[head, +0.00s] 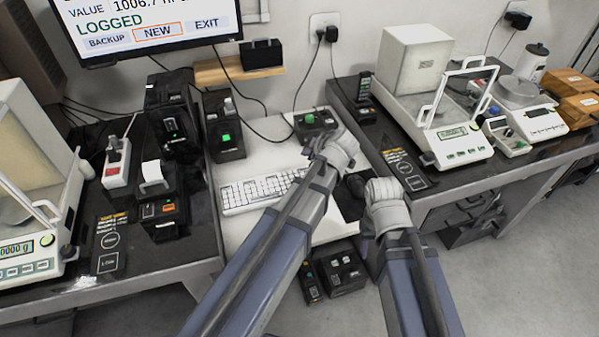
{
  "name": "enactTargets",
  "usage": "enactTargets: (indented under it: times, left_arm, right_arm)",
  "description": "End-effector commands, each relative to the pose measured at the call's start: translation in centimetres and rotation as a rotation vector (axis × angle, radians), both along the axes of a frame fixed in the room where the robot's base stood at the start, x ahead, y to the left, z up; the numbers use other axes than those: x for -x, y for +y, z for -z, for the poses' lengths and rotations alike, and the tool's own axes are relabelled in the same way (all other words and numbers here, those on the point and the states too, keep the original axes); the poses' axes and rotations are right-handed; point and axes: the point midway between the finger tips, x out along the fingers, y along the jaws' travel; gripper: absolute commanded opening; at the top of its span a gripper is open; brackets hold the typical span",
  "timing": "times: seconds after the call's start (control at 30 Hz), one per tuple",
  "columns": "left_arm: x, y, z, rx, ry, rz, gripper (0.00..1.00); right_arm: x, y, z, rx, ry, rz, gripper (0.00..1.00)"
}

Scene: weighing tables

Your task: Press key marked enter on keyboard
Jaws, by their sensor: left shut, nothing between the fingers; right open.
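The white keyboard (248,194) lies on the lower light-coloured table between the two dark benches. Its right part is hidden behind my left arm, and its key markings are too small to read, so I cannot pick out the enter key. My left gripper (312,146) is shut and empty, over the area beyond the keyboard's right end. I cannot tell its height above the table. My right gripper (357,186) is open and empty, right of the keyboard near a dark pad (346,208).
A monitor (150,28) showing LOGGED, BACKUP, NEW and EXIT hangs above. A small box with a green button (226,138) stands behind the keyboard; another green-topped box (309,119) is close to my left gripper. Balances stand on the left (30,268) and right (455,146) benches.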

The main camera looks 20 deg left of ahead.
Motion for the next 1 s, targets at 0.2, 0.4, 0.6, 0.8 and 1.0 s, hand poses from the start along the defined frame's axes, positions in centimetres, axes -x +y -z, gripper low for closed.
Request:
enactTargets:
  times: [0.2, 0.4, 0.6, 0.8, 1.0]
  left_arm:
    - [0.0, 0.0, 0.0, 0.0, 0.0, 0.0, 0.0]
    - [0.0, 0.0, 0.3, 0.0, 0.0, 0.0, 0.0]
    - [0.0, 0.0, 1.6, 0.001, 0.001, 0.0, 0.0]
    - [0.0, 0.0, 4.0, 0.001, 0.002, 0.001, 0.0]
    - [0.0, 0.0, 6.9, 0.001, 0.002, 0.001, 0.0]
  right_arm:
    - [0.0, 0.0, 0.0, 0.0, 0.0, 0.0, 0.5]
    - [0.0, 0.0, 0.3, 0.0, 0.0, 0.0, 0.5]
    - [0.0, 0.0, 1.6, 0.0, 0.0, 0.0, 0.5]
    - [0.0, 0.0, 4.0, 0.0, 0.0, 0.0, 0.5]
    - [0.0, 0.0, 6.9, 0.0, 0.0, -0.001, 0.5]
